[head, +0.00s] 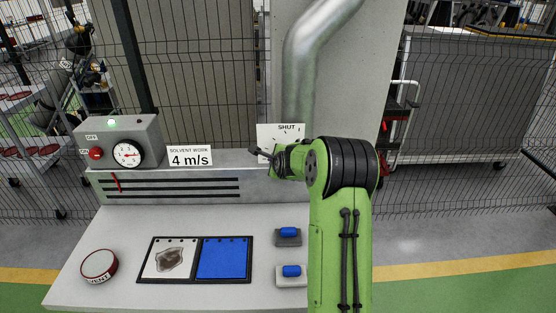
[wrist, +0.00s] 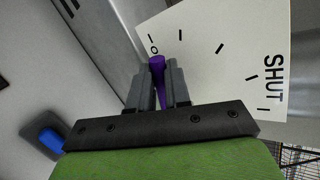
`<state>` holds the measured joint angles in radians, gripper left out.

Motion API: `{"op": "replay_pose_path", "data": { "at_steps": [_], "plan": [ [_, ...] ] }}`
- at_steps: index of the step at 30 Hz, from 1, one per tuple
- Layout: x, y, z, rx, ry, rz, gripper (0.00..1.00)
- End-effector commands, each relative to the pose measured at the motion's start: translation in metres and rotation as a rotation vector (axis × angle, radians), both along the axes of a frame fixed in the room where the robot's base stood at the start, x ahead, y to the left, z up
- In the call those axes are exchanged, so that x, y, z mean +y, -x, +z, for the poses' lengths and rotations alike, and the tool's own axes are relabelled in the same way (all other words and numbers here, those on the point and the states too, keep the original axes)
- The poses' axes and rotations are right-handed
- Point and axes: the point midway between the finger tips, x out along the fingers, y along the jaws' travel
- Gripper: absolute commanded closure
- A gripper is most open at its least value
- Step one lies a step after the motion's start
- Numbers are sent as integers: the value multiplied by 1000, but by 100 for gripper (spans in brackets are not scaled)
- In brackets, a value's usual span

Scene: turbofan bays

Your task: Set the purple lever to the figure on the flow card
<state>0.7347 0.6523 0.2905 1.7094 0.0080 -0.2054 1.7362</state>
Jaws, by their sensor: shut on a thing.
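The flow card (head: 189,156) reads "SOLVENT WORK 4 m/s" and stands on the grey ledge at the back of the bench. The purple lever (wrist: 158,64) shows in the wrist view between the fingers of my gripper (wrist: 158,80), which is shut on it. The lever's tip is close to an "O" mark on the white scale plate (wrist: 215,50), which has several ticks and the word "SHUT" toward its other end. In the head view the plate (head: 281,134) is behind my gripper (head: 263,155), and the lever is hidden there.
A grey box with a round gauge (head: 128,154), a red knob (head: 96,154) and a lit green lamp stands left. On the bench lie a round tin (head: 99,265), a dark-framed board (head: 196,281) and two blue-topped blocks (head: 289,233). A metal pipe (head: 303,90) rises behind the plate.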

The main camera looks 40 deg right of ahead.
Motion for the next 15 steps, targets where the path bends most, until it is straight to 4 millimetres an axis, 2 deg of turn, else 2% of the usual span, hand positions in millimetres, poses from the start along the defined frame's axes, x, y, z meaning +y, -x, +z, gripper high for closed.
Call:
{"op": "replay_pose_path", "data": {
  "at_steps": [15],
  "plan": [
    [2,-1,-5,37,53,2,100]
  ]
}}
